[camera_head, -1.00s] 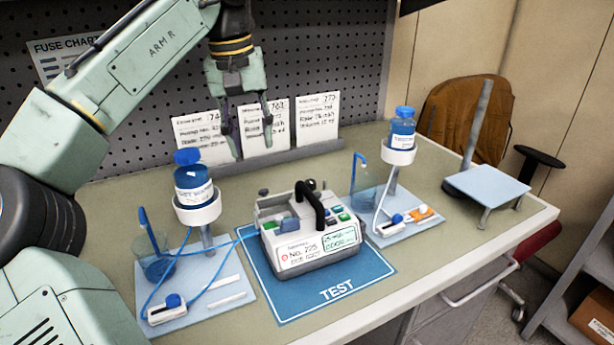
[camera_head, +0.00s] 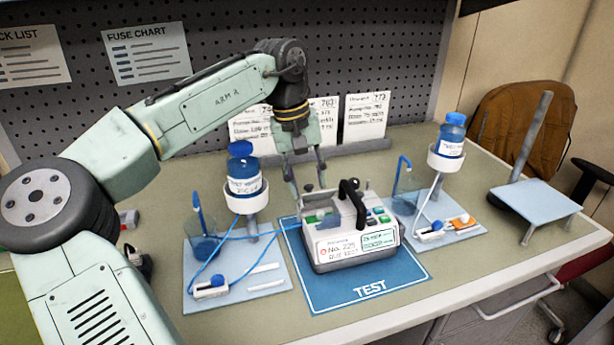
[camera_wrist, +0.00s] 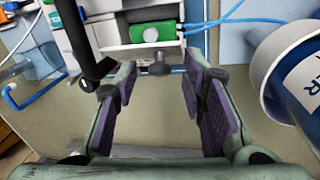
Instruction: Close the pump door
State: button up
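The white pump (camera_head: 345,238) stands on the blue TEST mat (camera_head: 400,286), with a black handle on top. At its left rear is an open-topped bay with a green block, also seen in the wrist view (camera_wrist: 152,34). A small dark knob (camera_wrist: 160,68) sticks out at the pump's rear edge. I cannot clearly tell the door's angle. My gripper (camera_head: 305,180) is just behind the pump's left rear, pointing down. In the wrist view (camera_wrist: 163,85) its purple-padded fingers are spread either side of the knob, with no contact visible.
A bottle in a white holder (camera_head: 246,198) stands left of the pump, with blue tubing running to the pump. Another bottle (camera_head: 450,134) stands on the right. Cards (camera_head: 366,115) lean behind. A small blue platform (camera_head: 537,200) stands far right; bench surface before it is clear.

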aim_at(310, 193)
jog(key=shift+f, duration=0.1)
jog(key=shift+c, duration=0.6)
grip_shut()
jog(key=shift+s, duration=0.1)
jog(key=s+f+t+b, duration=0.1)
jog(key=b, duration=0.2)
jog(key=s+t+y+b, duration=0.1)
jog(key=t+b, duration=0.1)
jog(key=b, duration=0.2)
jog(key=shift+d+f+t, duration=0.3)
jog(key=shift+d+f, duration=0.05)
jog(key=t+b, duration=0.1)
jog(key=b, duration=0.1)
jog(key=s+f+t+b, duration=0.1)
jog(key=b, duration=0.1)
jog(key=t+b, duration=0.1)
jog(key=b, duration=0.2)
jog(key=shift+s+d+f+m+t+y, duration=0.15)
jog(key=shift+s+d+m+t+y, duration=0.15)
jog(key=shift+s+y, duration=0.1)
jog(key=b, duration=0.1)
jog(key=t+b, duration=0.1)
jog(key=shift+s+t+y+b, duration=0.25)
jog(key=shift+t+y+b, duration=0.05)
